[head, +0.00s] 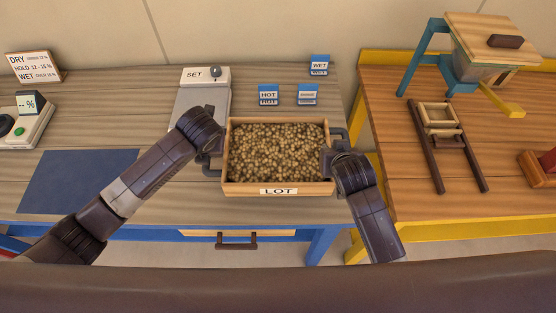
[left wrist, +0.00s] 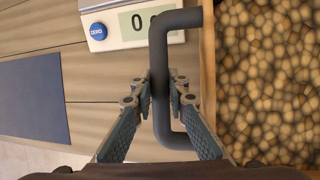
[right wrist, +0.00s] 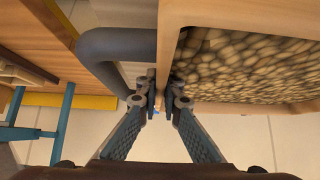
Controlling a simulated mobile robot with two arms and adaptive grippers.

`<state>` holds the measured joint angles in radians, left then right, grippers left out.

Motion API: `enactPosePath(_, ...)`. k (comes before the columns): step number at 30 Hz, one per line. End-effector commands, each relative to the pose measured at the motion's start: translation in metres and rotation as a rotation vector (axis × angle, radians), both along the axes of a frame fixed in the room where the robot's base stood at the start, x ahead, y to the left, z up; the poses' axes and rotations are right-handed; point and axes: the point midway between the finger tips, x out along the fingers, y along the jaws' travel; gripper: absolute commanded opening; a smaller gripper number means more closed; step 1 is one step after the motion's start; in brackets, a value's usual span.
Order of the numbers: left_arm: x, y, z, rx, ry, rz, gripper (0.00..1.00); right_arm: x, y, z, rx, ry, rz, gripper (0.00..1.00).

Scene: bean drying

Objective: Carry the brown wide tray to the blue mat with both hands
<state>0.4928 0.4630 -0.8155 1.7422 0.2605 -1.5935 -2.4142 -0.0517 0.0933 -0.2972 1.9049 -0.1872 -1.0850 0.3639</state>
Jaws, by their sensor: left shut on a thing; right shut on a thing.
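The brown wide tray (head: 277,188) is full of beans, carries a LOT label and looks level, near the right end of the striped table. My left gripper (left wrist: 160,88) is shut on its dark left handle (left wrist: 182,20). My right gripper (right wrist: 161,92) is shut at the tray's right side, by the tray wall (right wrist: 172,50) and the dark right handle (right wrist: 110,45); exactly which part it pinches is unclear. The blue mat (head: 78,181) lies flat and empty at the table's left, and also shows in the left wrist view (left wrist: 32,100).
A grey scale (head: 203,92) stands behind and left of the tray. Small blue HOT (head: 268,95) and WET (head: 319,64) cards stand behind. A moisture meter (head: 25,122) sits beyond the mat. A yellow-edged bench (head: 400,180) is at right. The table between mat and tray is clear beneath my left arm.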

Motion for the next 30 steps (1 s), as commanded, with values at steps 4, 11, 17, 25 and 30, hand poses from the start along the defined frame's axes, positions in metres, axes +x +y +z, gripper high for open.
enactPosePath(4,0.002,0.001,0.006,0.001,-0.004,0.002,0.00,0.002,-0.001,0.007,-0.001,-0.009,-0.001,0.00)
enactPosePath(11,0.002,0.001,0.005,0.001,-0.004,0.002,0.00,0.002,-0.001,0.007,-0.001,-0.009,-0.001,0.00)
enactPosePath(17,0.002,0.001,0.005,0.002,-0.005,0.002,0.00,0.002,-0.001,0.007,-0.001,-0.009,-0.001,0.00)
enactPosePath(25,0.002,0.001,0.014,0.002,-0.005,0.002,0.00,0.002,-0.001,0.016,-0.001,-0.010,-0.001,0.00)
enactPosePath(30,0.002,0.001,0.018,0.002,-0.005,0.002,0.00,0.002,-0.001,0.020,-0.002,-0.009,-0.001,0.00)
